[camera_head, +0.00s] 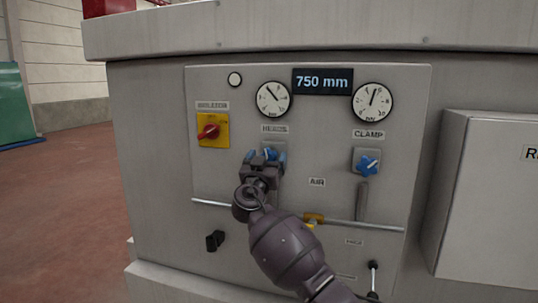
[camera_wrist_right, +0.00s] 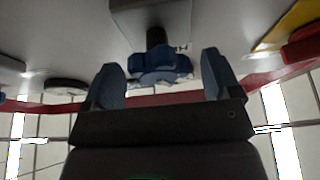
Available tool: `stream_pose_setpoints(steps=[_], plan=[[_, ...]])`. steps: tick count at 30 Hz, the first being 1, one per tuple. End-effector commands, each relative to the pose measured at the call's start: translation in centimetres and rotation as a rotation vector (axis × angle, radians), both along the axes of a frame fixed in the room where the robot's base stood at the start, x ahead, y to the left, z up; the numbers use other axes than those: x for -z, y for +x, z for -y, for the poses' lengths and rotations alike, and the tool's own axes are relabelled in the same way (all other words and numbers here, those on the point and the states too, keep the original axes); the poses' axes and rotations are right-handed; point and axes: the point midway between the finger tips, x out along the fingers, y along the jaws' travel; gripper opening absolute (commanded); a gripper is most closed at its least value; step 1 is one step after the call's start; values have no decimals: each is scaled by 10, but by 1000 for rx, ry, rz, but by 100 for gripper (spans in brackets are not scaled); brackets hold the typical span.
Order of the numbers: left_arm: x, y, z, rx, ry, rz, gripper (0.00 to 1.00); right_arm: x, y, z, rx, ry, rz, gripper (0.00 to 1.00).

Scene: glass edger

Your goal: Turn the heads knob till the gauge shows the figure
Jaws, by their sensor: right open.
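The blue heads knob (camera_head: 270,153) sits on the grey panel under the HEADS label, partly hidden behind my right gripper. The heads gauge (camera_head: 273,99) is above it, a white dial with a dark needle pointing up and to the left. My right gripper (camera_head: 265,158) is open in front of the knob. In the right wrist view, the lobed blue knob (camera_wrist_right: 160,65) shows ahead of and between the two blue-grey fingertips (camera_wrist_right: 165,75), and no contact is visible. A dark display (camera_head: 322,81) reads 750 mm. My left gripper is not in view.
The CLAMP knob (camera_head: 367,163), blue and star-shaped, sits to the right under its own gauge (camera_head: 373,102). A red switch on a yellow plate (camera_head: 213,130) is at the left. A grey box (camera_head: 490,200) juts out at right.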

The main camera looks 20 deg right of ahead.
Motion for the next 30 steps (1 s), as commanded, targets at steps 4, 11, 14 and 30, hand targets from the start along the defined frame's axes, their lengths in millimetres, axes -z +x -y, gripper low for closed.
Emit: stream_pose_setpoints(steps=[4, 11, 14, 30], plan=[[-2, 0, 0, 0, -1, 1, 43, -5, 8, 6, 1, 0, 0, 83], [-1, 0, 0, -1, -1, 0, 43, -4, 10, 7, 0, 1, -1, 83], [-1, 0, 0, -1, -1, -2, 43, -4, 10, 7, 0, 1, -1, 83], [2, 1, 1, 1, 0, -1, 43, -3, 10, 7, 1, -5, -5, 34]])
